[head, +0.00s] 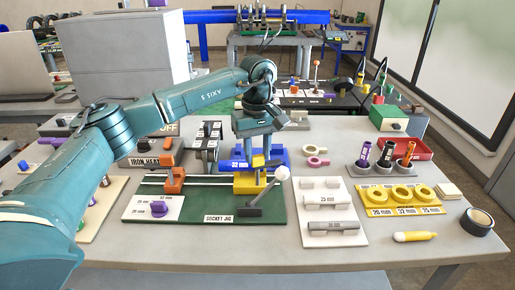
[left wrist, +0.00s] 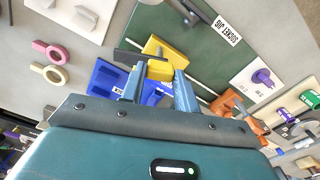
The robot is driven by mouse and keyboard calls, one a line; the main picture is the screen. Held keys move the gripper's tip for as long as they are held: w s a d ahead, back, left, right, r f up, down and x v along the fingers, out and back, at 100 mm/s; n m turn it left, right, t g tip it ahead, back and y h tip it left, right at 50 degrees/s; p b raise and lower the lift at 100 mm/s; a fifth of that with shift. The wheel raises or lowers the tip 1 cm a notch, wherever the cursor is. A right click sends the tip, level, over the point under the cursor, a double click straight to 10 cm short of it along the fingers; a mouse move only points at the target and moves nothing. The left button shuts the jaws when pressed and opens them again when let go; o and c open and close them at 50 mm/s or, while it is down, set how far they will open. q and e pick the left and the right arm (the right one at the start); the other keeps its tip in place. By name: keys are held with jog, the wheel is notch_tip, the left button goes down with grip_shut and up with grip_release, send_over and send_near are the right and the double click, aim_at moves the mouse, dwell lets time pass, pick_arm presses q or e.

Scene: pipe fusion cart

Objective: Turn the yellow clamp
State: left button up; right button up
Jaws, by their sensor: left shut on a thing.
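The yellow clamp (head: 246,186) stands on the green socket jig board (head: 205,212), at the right part of the rail. It also shows in the left wrist view (left wrist: 165,50), with a dark bar beside it. My left gripper (head: 258,163) points down over the clamp from above. In the left wrist view its fingers (left wrist: 158,80) are on either side of a yellow part of the clamp, shut on it. The fingertips are partly hidden in the head view. My right gripper does not show.
A lever with a white ball (head: 281,173) stands right of the clamp. A blue 32 mm block (head: 278,153) is just behind. An orange clamp (head: 175,180) sits left on the rail. A white pipe board (head: 329,210) and yellow ring tray (head: 400,198) lie right.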

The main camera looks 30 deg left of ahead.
aim_at(257, 155)
pick_arm(q)
jog(key=n, duration=0.3)
jog(key=shift+r+n+p, duration=0.1)
jog(key=shift+n+p, duration=0.25)
jog(key=shift+n, duration=0.05)
jog(key=n, duration=0.3)
jog(key=shift+n, duration=0.3)
jog(key=n+p, duration=0.1)
jog(key=n, duration=0.3)
jog(key=shift+n, duration=1.2)
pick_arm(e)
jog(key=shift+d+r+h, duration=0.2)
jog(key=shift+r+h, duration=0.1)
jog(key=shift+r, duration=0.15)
pick_arm(q)
jog(key=o, duration=1)
notch_tip(257, 155, up, 13)
jog(key=shift+r+b, duration=0.1)
jog(key=shift+b, duration=0.2)
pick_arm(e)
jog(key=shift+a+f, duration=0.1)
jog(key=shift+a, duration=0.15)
